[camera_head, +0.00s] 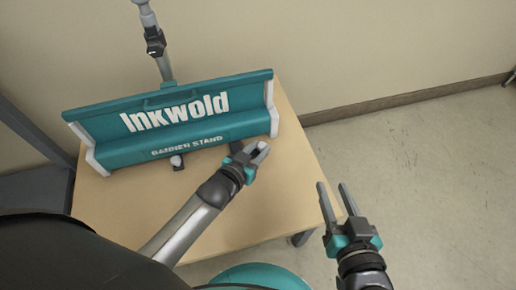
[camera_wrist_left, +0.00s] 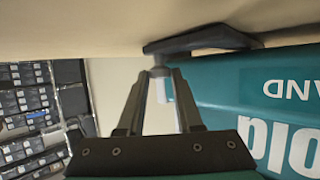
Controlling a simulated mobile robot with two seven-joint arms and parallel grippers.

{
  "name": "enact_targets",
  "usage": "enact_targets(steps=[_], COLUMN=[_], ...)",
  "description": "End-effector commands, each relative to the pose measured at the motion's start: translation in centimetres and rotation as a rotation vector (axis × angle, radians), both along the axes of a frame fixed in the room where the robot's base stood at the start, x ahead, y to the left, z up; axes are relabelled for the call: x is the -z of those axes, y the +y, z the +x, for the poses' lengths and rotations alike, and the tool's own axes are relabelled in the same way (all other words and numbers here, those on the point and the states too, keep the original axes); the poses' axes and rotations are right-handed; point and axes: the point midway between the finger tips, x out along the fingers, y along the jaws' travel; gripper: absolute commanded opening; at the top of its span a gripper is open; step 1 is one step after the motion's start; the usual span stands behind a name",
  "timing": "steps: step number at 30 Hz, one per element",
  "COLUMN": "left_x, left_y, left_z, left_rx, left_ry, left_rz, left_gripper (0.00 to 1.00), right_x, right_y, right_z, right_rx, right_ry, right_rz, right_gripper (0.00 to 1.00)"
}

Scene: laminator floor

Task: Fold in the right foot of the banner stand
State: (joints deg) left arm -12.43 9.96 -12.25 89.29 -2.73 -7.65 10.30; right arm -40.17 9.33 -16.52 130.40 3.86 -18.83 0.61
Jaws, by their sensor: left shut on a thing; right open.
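Another knobbed foot (camera_head: 177,162) shows at the front middle. My right gripper (camera_head: 336,200) is open and empty, right of the table.
The wooden table (camera_head: 265,212) is bare in front of the stand. A grey pole (camera_head: 155,42) rises behind the stand. The wall is close behind, and the floor (camera_head: 430,160) to the right is clear. Shelves with dark boxes (camera_wrist_left: 30,115) show in the left wrist view.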

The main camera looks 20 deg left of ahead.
Motion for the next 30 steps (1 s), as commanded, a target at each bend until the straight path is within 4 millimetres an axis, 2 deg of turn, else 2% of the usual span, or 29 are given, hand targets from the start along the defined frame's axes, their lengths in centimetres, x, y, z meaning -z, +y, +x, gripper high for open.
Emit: enact_targets(steps=[1,7,30], left_x=[0.01,0.01,0.04], left_y=[-0.02,-0.01,-0.03], left_z=[-0.02,-0.03,-0.04], left_rx=[0.0,0.0,0.001], left_ry=[0.0,0.0,0.001], left_rz=[0.0,0.0,0.0], left_gripper=[0.21,0.0,0.0], right_x=[0.0,0.0,0.0], right_y=[-0.01,-0.02,-0.02], right_z=[0.0,0.0,0.0], right_rx=[0.0,0.0,0.0], right_ry=[0.0,0.0,0.0], right_rz=[0.0,0.0,0.0], right_gripper=[0.44,0.44,0.44])
